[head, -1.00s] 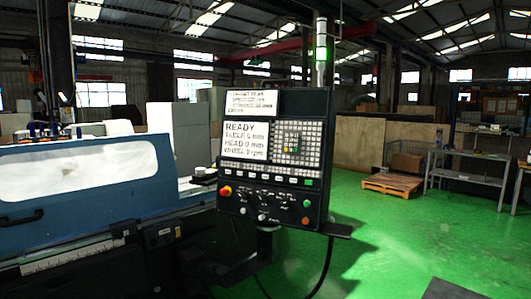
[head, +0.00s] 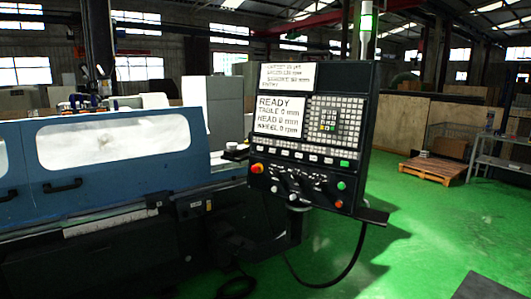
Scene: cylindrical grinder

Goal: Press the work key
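The black control panel (head: 312,135) of the grinder stands near the middle of the head view, facing me at a slight angle. Its screen (head: 279,115) reads READY, with TABLE 0 mm, HEAD 0 mm and a WHEEL line in rpm. A grid of small keys (head: 334,120) lies right of the screen. A row of white keys (head: 313,157) runs below, with a green key (head: 344,163) at its right end. Key labels are too small to read, so I cannot tell which is the work key. My gripper is not in view.
The blue grinder housing (head: 125,175) fills the left. A small shelf (head: 374,216) juts from the panel's lower right, and a black cable (head: 354,262) hangs below. Green floor (head: 420,240) is open at right, before a wooden pallet (head: 433,169). A dark shape (head: 488,286) lies bottom right.

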